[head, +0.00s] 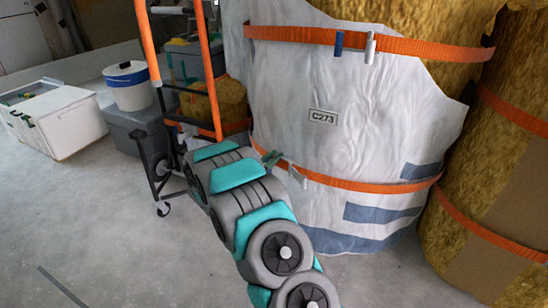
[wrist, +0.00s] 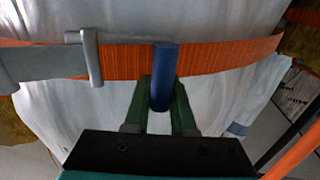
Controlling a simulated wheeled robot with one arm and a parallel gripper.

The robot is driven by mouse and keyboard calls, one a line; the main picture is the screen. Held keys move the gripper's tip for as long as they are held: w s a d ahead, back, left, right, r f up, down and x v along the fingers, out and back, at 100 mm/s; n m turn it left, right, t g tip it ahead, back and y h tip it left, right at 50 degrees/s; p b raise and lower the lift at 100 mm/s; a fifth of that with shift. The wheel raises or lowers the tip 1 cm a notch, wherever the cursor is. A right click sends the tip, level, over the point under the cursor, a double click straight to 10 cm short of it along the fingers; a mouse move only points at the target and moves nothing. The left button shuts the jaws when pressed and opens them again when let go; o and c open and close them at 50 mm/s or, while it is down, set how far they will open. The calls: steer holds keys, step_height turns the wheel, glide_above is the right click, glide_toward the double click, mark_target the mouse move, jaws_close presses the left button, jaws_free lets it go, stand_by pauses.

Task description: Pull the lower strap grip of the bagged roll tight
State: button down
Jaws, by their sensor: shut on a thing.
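The bagged roll (head: 330,120) stands upright in a white wrap labelled C273, with yellow wool showing at its top. An orange lower strap (head: 365,184) runs around it; in the wrist view the strap (wrist: 215,62) crosses the roll. The blue strap grip (wrist: 163,60) hangs at the strap, to the right of a grey buckle (wrist: 92,58). My gripper (wrist: 162,92) has its green fingers shut on the lower part of the blue grip. In the head view my gripper (head: 271,158) is at the lower strap, left of the buckle (head: 298,177); the grip is hidden there.
An upper orange strap (head: 430,48) carries its own blue grip (head: 339,45) and buckle (head: 370,47). Another strapped roll (head: 500,190) stands close on the right. An orange-framed trolley (head: 147,45), a white bucket (head: 130,88) and a white box (head: 62,122) stand left.

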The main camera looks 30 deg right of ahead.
steer(key=shift+a, duration=0.1)
steer(key=p+v, duration=0.1)
steer(key=v, duration=1)
steer(key=c, duration=0.8)
jaws_free()
steer(key=shift+a, duration=0.1)
steer(key=shift+o, duration=0.2)
steer(key=v, duration=0.7)
steer(key=shift+a, duration=0.4)
